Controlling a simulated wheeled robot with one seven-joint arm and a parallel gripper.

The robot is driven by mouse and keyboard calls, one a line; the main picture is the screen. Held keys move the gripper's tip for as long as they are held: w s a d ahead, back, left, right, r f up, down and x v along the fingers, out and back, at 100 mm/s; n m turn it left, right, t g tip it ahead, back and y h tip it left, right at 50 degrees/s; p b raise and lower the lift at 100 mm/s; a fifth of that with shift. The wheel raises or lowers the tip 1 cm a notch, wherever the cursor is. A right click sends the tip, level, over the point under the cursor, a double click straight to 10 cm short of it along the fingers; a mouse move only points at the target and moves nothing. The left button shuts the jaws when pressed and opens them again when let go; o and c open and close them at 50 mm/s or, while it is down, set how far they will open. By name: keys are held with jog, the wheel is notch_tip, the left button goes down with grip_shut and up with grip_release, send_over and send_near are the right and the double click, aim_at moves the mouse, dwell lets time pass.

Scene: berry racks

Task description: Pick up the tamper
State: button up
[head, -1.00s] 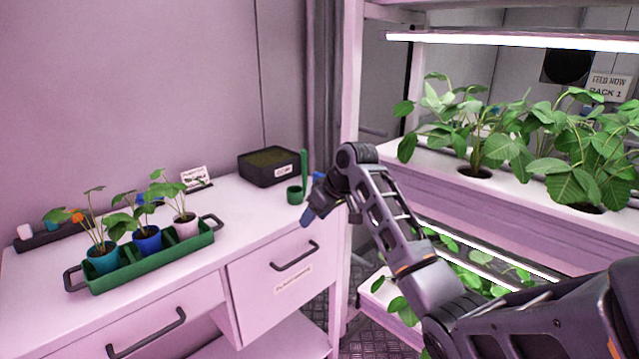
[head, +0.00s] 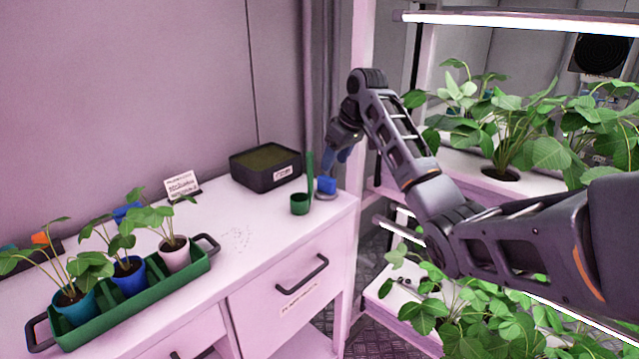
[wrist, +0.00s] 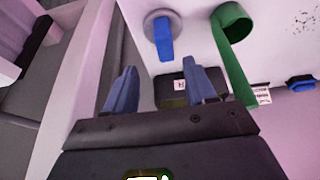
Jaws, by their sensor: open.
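The tamper (head: 326,186) has a blue handle and a grey round base, and stands near the right end of the white counter. It also shows at the top of the wrist view (wrist: 164,40), ahead of my fingers and apart from them. My gripper (head: 343,154) is above and slightly right of the tamper in the head view. In the wrist view my gripper (wrist: 163,88) has its two blue fingers spread, with nothing between them.
A green scoop (head: 300,204) with an upright handle stands just left of the tamper. A dark soil box (head: 265,180) sits behind it. A green tray (head: 150,290) holds potted plants on the left. A rack post (head: 358,120) rises close to my gripper's right.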

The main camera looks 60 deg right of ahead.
aim_at(327, 178)
jog(key=shift+x, duration=1.15)
jog(key=shift+a+p+x, duration=0.2)
jog(key=shift+p+x, duration=0.1)
jog(key=shift+x, duration=1.05)
jog(key=shift+a+p+x, duration=0.25)
jog(key=shift+p+x, duration=0.05)
jog(key=shift+x, duration=1.05)
jog(key=shift+s, duration=0.1)
jog(key=shift+c, duration=0.4)
grip_shut()
